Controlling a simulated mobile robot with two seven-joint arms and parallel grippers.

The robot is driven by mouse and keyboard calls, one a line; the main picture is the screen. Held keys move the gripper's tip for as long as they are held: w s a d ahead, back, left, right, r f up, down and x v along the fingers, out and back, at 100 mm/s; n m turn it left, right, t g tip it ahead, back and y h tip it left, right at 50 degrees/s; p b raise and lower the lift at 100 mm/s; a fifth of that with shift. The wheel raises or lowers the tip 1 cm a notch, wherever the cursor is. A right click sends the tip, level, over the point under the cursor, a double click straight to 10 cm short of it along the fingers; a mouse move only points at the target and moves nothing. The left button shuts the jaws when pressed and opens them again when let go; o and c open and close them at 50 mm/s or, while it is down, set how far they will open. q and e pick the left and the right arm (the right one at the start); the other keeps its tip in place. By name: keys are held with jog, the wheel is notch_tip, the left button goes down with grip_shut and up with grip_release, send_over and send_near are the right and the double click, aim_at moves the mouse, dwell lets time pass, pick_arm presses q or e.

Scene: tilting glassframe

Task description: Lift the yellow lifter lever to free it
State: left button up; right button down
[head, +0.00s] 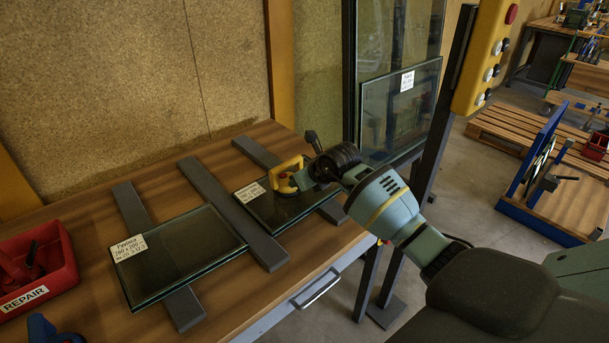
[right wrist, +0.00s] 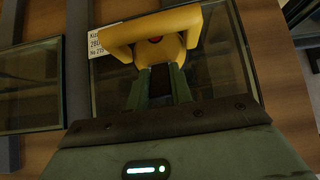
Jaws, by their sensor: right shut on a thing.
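The yellow lifter (head: 285,170) sits on a small glass pane (head: 270,212) that lies flat on the bench. The fingers hide the lower part of the lifter. My left gripper is in neither view.
A second labelled glass pane (head: 176,256) lies on dark bars at the left. A red REPAIR bin (head: 58,280) stands at the bench's left. A yellow control box (head: 485,55) hangs at the upper right. Upright glass (head: 402,110) stands behind my right arm.

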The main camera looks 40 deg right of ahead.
jog(key=shift+w+r+g, duration=0.2)
jog(key=shift+r+g, duration=0.1)
jog(key=shift+g, duration=0.1)
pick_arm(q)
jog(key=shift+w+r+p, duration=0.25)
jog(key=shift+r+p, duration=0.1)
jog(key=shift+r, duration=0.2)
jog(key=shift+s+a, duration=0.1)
pick_arm(e)
jog(key=shift+f, duration=0.15)
jog(key=c, duration=1.3)
grip_release()
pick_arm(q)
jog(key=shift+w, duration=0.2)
pick_arm(e)
jog(key=shift+o, duration=0.3)
pick_arm(q)
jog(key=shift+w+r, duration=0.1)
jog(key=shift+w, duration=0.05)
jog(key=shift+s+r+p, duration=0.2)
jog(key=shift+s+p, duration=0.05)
jog(key=shift+p, duration=0.1)
pick_arm(e)
jog(key=v, duration=0.8)
